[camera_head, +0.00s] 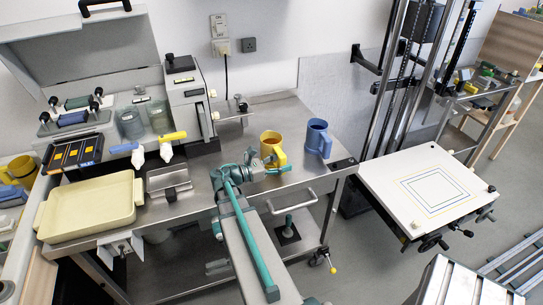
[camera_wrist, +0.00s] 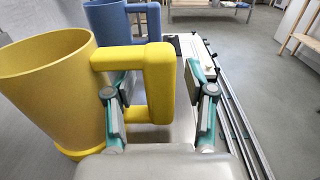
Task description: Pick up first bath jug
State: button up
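A yellow jug (camera_head: 270,146) stands on the steel bench, with its handle to the right. It also fills the left of the wrist view (camera_wrist: 38,95). A blue jug (camera_head: 318,138) stands to its right and shows behind it in the wrist view (camera_wrist: 110,22). My gripper (camera_head: 278,168) is at the yellow jug's handle. In the wrist view its fingers (camera_wrist: 162,105) are apart on either side of the handle's upright bar. The left finger is in the gap between handle and body. The right finger is clear of the handle.
A cream tray (camera_head: 90,208) lies on the bench at the left. A grey upright apparatus (camera_head: 188,100) stands behind my arm. A white board with blue and yellow frames (camera_head: 425,187) is at the right. The bench's front edge has a rail handle (camera_head: 291,201) below it.

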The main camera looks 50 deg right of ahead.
grip_shut()
jog(key=shift+r, duration=0.2)
dwell(0.3)
jog(key=shift+r+b, duration=0.85)
jog(key=shift+r, duration=4)
jog(key=shift+c, duration=2.4)
grip_release()
grip_shut()
